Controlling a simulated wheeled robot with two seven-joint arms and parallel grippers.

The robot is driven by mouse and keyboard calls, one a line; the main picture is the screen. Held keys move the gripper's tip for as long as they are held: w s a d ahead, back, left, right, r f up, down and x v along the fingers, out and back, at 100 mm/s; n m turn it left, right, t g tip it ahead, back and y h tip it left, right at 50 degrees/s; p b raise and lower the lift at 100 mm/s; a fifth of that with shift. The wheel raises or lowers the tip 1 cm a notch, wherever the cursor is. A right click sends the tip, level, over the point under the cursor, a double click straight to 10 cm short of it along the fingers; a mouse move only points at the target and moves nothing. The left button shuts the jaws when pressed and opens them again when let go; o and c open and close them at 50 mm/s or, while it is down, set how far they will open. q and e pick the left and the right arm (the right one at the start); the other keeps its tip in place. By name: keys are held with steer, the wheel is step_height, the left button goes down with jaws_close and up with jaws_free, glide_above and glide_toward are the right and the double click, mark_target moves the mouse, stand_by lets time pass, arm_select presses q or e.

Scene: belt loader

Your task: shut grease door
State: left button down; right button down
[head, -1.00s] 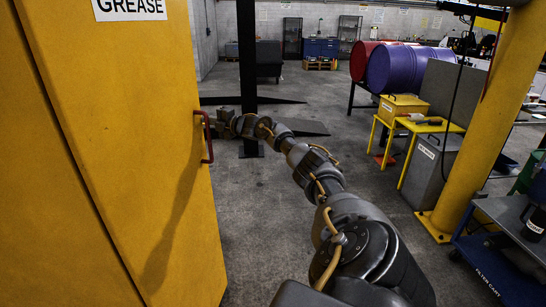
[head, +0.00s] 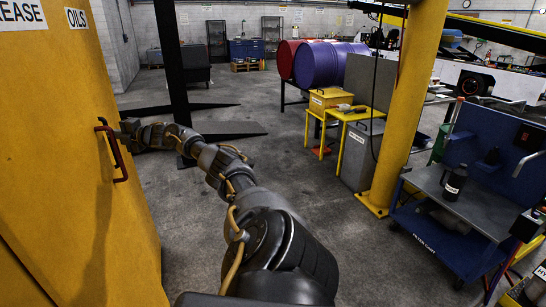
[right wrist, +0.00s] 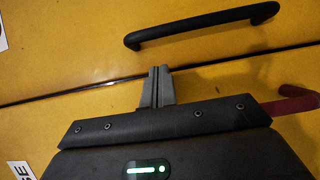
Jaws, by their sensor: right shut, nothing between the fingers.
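The yellow cabinet (head: 75,110) fills the left of the head view, with a GREASE label (head: 20,13), partly cut off, and an OILS label (head: 75,18). The grease door's red handle (head: 120,165) stands upright near the cabinet's right edge. My right gripper (head: 126,130) is beside its upper part. In the right wrist view the shut, empty fingers (right wrist: 157,84) are by the seam between two yellow panels. A black handle (right wrist: 203,25) lies beyond the seam, and the red handle (right wrist: 292,104) is partly hidden behind my gripper. Fingertip contact and any door gap cannot be told. My left gripper is out of view.
A yellow post (head: 402,110) and a blue filter cart (head: 450,215) stand at the right. A yellow table (head: 347,118) and a purple drum (head: 322,63) are farther back.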

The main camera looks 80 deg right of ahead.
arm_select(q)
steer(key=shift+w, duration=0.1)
arm_select(e)
steer(key=shift+w+a, duration=0.1)
steer(key=shift+f, duration=0.1)
